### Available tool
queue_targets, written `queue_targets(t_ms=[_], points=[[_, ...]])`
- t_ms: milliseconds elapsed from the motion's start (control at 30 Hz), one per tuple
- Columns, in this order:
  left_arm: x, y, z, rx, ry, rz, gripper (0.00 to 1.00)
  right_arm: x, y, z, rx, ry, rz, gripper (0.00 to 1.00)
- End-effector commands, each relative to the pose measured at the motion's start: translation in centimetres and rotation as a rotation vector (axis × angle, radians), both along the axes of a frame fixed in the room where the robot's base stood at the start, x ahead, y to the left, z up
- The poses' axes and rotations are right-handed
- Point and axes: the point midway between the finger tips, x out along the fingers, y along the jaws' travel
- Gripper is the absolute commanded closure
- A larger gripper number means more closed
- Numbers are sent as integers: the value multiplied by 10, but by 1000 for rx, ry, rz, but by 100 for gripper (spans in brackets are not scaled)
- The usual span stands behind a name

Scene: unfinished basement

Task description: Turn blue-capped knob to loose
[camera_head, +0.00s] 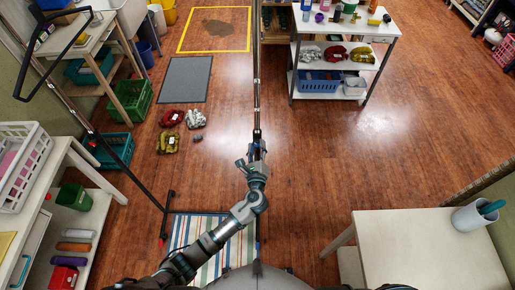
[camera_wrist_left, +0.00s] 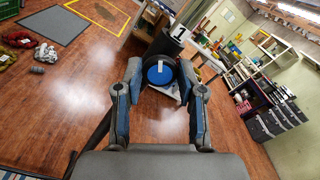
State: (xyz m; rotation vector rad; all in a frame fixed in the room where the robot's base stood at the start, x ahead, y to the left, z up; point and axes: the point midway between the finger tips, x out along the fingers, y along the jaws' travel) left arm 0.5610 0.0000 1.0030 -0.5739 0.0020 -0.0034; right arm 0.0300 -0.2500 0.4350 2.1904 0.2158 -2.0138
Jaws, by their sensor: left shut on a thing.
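The blue-capped knob (camera_wrist_left: 160,73) is in the middle of the left wrist view, a round blue cap with a white line near its upper edge. It sits on a dark tube, with a label reading "1" (camera_wrist_left: 179,31) just above. My left gripper (camera_head: 257,147) is at the long upright pole (camera_head: 257,75) in the head view, where the gripper hides the knob. In the left wrist view its two fingers stand on either side of the knob, shut on it. My right gripper is not in view.
A white table (camera_head: 430,250) with a cup (camera_head: 478,216) stands at the lower right. A loaded white cart (camera_head: 342,60) is beyond it. Bags (camera_head: 171,118) lie on the floor left of the pole, near a grey mat (camera_head: 184,80).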

Motion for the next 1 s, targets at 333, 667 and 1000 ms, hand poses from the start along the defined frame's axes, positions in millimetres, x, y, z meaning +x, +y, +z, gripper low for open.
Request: queue_targets(t_ms=[333, 667, 1000], points=[[1, 4, -1, -45, 2, 8, 96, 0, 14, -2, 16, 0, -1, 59], [1, 5, -1, -44, 3, 9, 46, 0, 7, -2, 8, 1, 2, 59], [0, 1, -1, -44, 1, 5, 38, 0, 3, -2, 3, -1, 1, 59]])
